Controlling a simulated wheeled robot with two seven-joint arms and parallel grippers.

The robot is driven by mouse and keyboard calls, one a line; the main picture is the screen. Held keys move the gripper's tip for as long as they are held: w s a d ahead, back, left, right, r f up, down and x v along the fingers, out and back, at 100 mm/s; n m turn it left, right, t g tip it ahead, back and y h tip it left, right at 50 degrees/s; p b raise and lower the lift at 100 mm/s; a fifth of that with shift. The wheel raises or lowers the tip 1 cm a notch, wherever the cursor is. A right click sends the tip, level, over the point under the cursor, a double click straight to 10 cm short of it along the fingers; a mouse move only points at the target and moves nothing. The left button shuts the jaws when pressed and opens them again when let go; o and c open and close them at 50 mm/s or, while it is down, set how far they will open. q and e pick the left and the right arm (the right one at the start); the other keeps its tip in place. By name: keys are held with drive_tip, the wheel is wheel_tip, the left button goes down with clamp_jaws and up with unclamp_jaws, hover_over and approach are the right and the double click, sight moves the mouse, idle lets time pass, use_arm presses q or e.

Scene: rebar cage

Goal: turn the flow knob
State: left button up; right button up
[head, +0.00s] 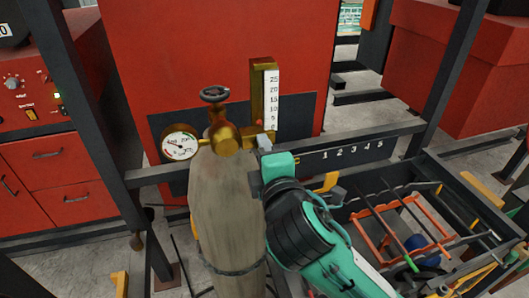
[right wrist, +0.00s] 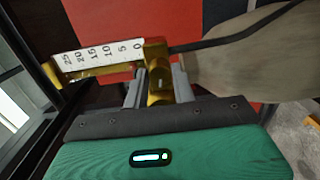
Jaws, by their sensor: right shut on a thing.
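A grey gas cylinder (head: 226,205) stands upright with a brass regulator (head: 226,141) and a black handwheel (head: 214,94) on top. A round dial gauge (head: 180,146) is on the regulator's left. The brass flow meter (head: 258,100) with a white 0 to 25 scale (head: 271,98) rises on its right. The scale also shows in the right wrist view (right wrist: 100,58). My right gripper (head: 265,143) reaches the foot of the flow meter. In the right wrist view its fingers are shut on the brass flow knob (right wrist: 158,84) near the scale's zero end. In the head view the gripper mostly hides the knob. My left gripper is out of view.
A dark rail (head: 310,155) marked 1 to 5 runs behind the cylinder. A rack tray with orange bars (head: 400,230) is at lower right. A red cabinet (head: 215,50) stands behind, and a red drawer unit (head: 45,165) at left. Dark posts frame both sides.

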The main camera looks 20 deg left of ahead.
drive_tip(key=shift+m+g+y+p, duration=0.35)
drive_tip(key=shift+m+p, duration=0.2)
drive_tip(key=shift+m, duration=3.45)
drive_tip(key=shift+f, duration=0.1)
drive_tip(key=o, duration=1)
drive_tip(key=shift+d, duration=0.1)
